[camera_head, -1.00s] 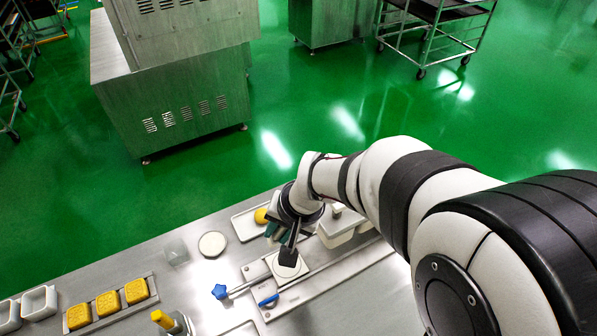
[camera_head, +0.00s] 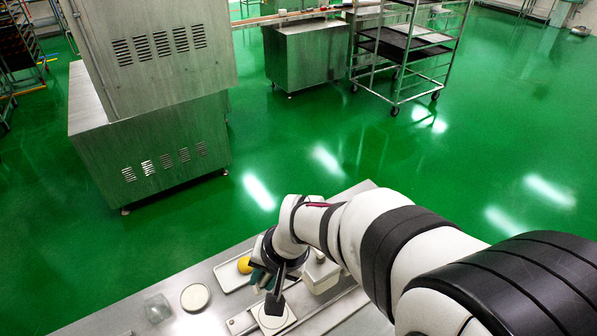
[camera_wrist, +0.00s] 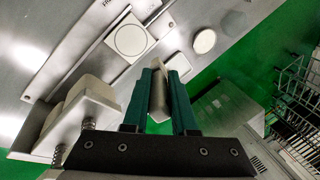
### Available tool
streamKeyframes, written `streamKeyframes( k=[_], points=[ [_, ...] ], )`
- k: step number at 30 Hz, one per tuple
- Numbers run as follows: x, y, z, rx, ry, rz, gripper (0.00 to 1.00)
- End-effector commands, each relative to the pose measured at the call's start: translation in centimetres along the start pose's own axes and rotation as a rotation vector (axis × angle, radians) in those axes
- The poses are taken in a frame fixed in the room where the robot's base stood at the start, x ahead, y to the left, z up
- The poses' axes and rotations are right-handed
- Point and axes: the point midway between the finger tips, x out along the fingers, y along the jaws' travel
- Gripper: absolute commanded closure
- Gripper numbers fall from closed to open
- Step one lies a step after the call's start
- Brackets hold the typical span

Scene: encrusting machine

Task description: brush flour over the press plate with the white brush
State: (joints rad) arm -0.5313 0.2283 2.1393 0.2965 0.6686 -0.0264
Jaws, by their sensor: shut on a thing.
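The press plate (camera_wrist: 130,39) is a pale square with a round ring on its face, on a metal rail in the wrist view. In the head view the plate (camera_head: 283,323) is at the bottom edge, partly covered by my gripper. My gripper (camera_wrist: 160,75) has teal fingers, shut on a pale, thin piece (camera_wrist: 158,97), which I take for the white brush. Its lower end and bristles cannot be made out. In the head view my gripper (camera_head: 272,285) is above the plate; I cannot tell whether the brush touches it.
A round pale dish (camera_head: 195,297) and a clear container (camera_head: 157,308) are left of the plate. A tray (camera_head: 228,279) with a yellow ball (camera_head: 245,265) lies behind. A white block-shaped part (camera_head: 320,275) is close on the right. Beyond the bench is green floor.

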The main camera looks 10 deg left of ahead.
Motion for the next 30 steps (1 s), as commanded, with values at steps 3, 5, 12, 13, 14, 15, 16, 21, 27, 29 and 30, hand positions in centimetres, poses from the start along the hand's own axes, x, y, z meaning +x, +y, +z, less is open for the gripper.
streamKeyframes(
  k=[3,5,12,13,14,15,16,21,27,29,30],
  points=[
    [-0.5,1.8,-1.8,0.006,0.002,0.001,1.0],
    [-0.5,2.1,-2.1,0.003,0.001,0.0,1.0],
    [1.0,2.6,-1.9,0.0,-0.002,0.0,1.0],
    [1.2,2.7,-1.9,0.0,-0.001,0.0,1.0],
    [1.5,2.8,-1.8,0.001,-0.002,0.0,1.0],
    [1.8,2.9,-1.8,0.001,-0.001,0.001,1.0],
    [2.1,3.0,-1.8,0.002,-0.001,0.001,1.0],
    [3.5,3.5,-1.6,0.001,-0.001,0.0,1.0],
    [5.2,4.0,-1.5,0.002,-0.002,-0.001,1.0],
    [5.8,4.2,-1.5,0.001,-0.001,-0.001,1.0],
    [6.2,4.4,-1.4,0.002,-0.002,0.0,1.0]
  ],
)
